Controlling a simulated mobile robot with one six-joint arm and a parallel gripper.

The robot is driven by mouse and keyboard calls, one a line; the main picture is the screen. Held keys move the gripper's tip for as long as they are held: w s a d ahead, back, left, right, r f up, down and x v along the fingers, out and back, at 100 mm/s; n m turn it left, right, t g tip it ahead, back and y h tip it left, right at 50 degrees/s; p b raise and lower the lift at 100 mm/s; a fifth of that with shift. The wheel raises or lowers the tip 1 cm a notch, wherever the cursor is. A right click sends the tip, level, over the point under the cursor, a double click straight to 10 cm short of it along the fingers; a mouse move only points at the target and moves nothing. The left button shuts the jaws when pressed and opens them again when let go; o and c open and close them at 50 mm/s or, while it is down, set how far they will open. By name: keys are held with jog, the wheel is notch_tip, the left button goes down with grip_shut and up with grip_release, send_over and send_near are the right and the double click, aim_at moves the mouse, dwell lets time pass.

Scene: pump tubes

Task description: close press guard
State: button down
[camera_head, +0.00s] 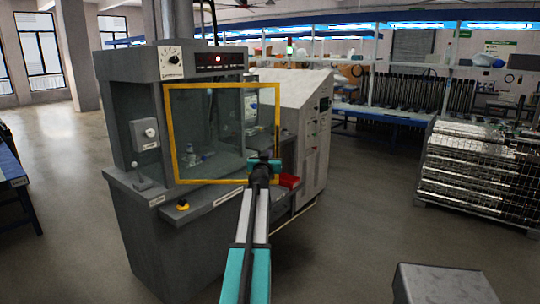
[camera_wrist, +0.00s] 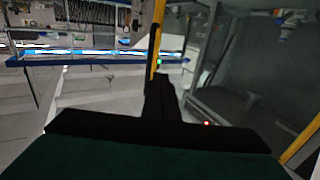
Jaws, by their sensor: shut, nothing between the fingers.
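The press guard is a clear panel in a yellow frame (camera_head: 222,86) at the front of the grey press (camera_head: 130,85). In the head view its right edge reaches out past the press housing. My gripper (camera_head: 264,160) is at the frame's lower right corner, shut with nothing held. In the wrist view the dark fingers (camera_wrist: 160,88) are beside a yellow upright of the guard (camera_wrist: 156,42), which has a black bar, perhaps a handle, along it. I cannot tell whether the fingers touch it. The guard's left edge is by the press's front opening.
A yellow-ringed button (camera_head: 183,205) is on the press's front ledge. A stack of metal stock (camera_head: 470,170) stands at the right. The floor between is clear.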

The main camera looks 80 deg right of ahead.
jog(key=shift+s+a, duration=0.15)
jog(key=shift+a, duration=0.9)
